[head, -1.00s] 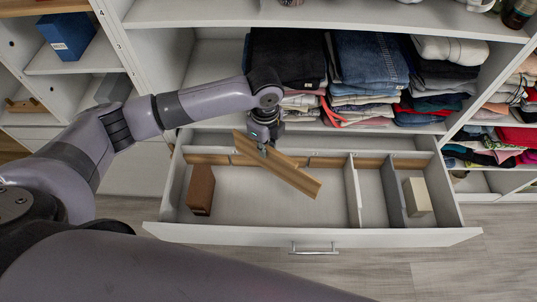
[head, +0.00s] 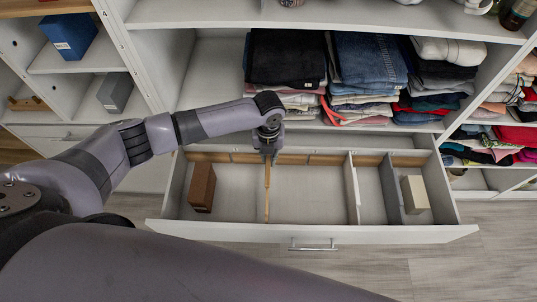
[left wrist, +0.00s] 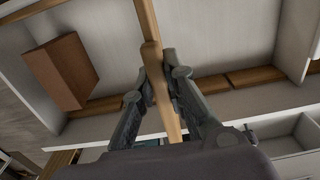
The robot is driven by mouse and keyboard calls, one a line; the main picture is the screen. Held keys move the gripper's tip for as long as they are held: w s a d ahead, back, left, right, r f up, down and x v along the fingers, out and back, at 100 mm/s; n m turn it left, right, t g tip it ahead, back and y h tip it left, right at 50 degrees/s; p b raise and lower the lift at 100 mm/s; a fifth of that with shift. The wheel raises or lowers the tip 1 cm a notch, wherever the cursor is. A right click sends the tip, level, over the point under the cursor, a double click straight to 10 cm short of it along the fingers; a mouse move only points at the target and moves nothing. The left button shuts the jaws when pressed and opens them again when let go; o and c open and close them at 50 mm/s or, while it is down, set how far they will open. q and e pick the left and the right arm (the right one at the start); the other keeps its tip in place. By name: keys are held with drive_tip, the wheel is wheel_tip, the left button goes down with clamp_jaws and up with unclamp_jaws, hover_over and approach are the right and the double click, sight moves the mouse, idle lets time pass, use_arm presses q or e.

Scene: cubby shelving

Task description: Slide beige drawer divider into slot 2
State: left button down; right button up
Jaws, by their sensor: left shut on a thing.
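The beige drawer divider (head: 267,190) is a thin wooden board. In the head view it stands edge-on, running from the back of the open drawer (head: 240,233) toward its front, left of the middle. My left gripper (head: 268,154) is shut on its rear end from above. In the left wrist view the divider (left wrist: 152,60) passes between the fingers of the gripper (left wrist: 158,85). I cannot tell whether its lower edge touches the drawer floor. Slot marks along the drawer's back strip are too small to read. My right gripper is not in view.
A brown block (head: 201,187) lies in the drawer's left part, and a cream block (head: 415,195) in the right part. A white divider (head: 352,190) and a grey divider (head: 391,190) stand at right. Folded jeans (head: 368,65) and dark clothes (head: 287,58) fill the shelf above.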

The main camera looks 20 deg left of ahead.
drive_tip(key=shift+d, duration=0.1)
use_arm(q)
drive_tip(key=shift+w, duration=0.1)
drive_tip(key=shift+f+b, duration=0.35)
drive_tip(key=shift+f, duration=0.3)
drive_tip(key=shift+f+b, duration=1.55)
drive_tip(key=shift+f, duration=0.7)
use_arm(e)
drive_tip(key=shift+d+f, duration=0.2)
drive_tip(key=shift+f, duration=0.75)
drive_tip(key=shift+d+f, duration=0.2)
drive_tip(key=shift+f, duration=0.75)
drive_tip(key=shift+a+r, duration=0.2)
use_arm(q)
drive_tip(key=shift+p, duration=0.5)
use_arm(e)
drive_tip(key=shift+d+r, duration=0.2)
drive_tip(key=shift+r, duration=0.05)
